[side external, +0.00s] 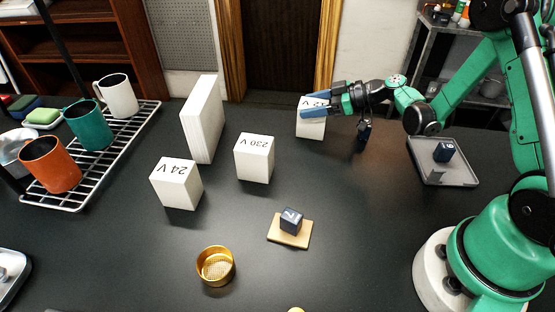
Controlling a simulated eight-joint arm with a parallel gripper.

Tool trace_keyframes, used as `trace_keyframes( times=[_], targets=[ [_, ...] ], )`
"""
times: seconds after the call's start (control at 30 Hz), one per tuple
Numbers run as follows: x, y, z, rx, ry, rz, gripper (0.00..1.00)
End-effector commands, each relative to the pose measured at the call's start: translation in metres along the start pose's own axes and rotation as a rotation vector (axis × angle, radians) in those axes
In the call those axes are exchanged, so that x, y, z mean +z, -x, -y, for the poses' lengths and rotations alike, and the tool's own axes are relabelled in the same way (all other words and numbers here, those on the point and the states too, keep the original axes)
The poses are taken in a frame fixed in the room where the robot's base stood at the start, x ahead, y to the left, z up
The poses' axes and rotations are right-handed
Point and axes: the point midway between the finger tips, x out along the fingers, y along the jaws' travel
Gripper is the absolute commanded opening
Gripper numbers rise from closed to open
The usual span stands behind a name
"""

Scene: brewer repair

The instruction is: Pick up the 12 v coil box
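The 12 V coil box (311,130) is a white block at the back middle of the dark table. Its top label is partly covered, with "2 V" showing. My gripper (316,103) reaches in from the right at the height of the box's top. Its two blue fingers are apart, one along the far side and one along the near top edge, with the label between them. I cannot tell whether they press on the box or whether it is clear of the table.
White boxes marked 230 V (254,160) and 24 V (177,184) stand to the left, near a tall white block (202,118). A dark cube (291,221) sits on a wooden pad, near a brass basket (216,266). A grey tray (452,173) lies right, a mug rack (128,139) left.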

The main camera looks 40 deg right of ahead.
Motion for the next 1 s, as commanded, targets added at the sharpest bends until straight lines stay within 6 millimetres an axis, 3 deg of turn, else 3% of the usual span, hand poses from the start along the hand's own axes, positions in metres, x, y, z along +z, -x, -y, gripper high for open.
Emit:
trace_keyframes(
  times=[0.03, 0.13, 0.17, 0.47, 0.67, 0.87, 1.0],
  targets=[
    [0.000, 0.000, 0.000, 0.000, 0.000, 0.000, 0.32],
    [0.000, 0.000, 0.000, 0.000, 0.000, 0.000, 0.03],
    [0.000, 0.000, 0.000, 0.000, 0.000, -0.001, 0.00],
    [-0.002, 0.001, 0.000, 0.000, 0.000, -0.001, 0.00],
    [-0.014, 0.006, 0.000, 0.000, 0.000, -0.001, 0.00],
    [-0.047, 0.020, 0.000, 0.000, 0.000, -0.001, 0.00],
    [-0.082, 0.034, 0.001, 0.000, 0.000, -0.001, 0.00]
  ],
)
